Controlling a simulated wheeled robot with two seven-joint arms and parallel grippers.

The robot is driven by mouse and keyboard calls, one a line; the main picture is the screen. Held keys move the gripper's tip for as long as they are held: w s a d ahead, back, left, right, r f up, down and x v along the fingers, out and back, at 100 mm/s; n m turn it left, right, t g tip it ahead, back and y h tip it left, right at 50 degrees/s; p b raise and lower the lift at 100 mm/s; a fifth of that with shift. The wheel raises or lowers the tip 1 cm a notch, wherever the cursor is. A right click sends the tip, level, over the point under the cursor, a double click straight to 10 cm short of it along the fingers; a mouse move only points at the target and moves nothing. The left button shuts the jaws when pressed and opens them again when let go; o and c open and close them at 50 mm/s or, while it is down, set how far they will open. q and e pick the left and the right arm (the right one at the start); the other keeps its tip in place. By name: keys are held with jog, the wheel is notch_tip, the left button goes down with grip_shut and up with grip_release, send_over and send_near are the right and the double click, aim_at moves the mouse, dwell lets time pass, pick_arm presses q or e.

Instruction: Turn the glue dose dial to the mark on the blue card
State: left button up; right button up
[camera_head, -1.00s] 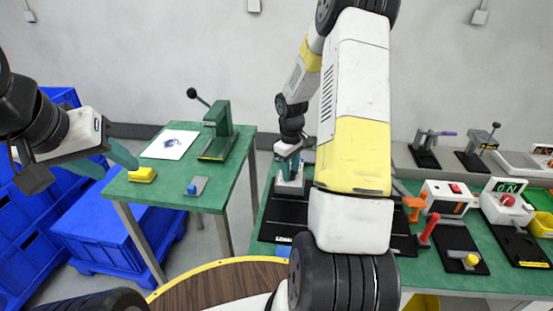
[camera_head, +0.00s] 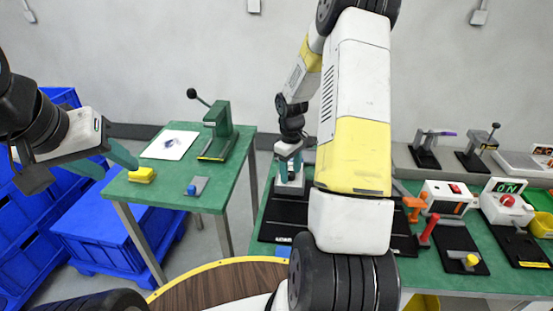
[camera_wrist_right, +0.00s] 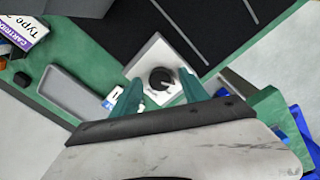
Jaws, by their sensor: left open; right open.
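The dose dial (camera_wrist_right: 162,79) is a round black knob with a pale pointer line, on a light square plate (camera_wrist_right: 145,57). In the right wrist view my right gripper (camera_wrist_right: 158,90) is open, its teal fingers on either side of the dial; contact is unclear. In the head view the right gripper (camera_head: 288,153) points down over the pale dial unit (camera_head: 290,186); my arm hides much around it. A small white and blue piece (camera_wrist_right: 112,98), possibly the blue card, is partly hidden by a finger; its mark is unreadable.
A cartridge box (camera_wrist_right: 22,35) and a grey tray (camera_wrist_right: 62,92) lie near the dial. The small table (camera_head: 220,180) holds a green press (camera_head: 218,130) and a yellow block (camera_head: 142,174). Several fixtures, including a red-button unit (camera_head: 505,203), stand on the right bench.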

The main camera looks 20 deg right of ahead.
aim_at(290, 174)
notch_tip(290, 174, up, 8)
jog(key=shift+a+f, duration=0.1)
jog(key=shift+f, duration=0.05)
dwell(0.5)
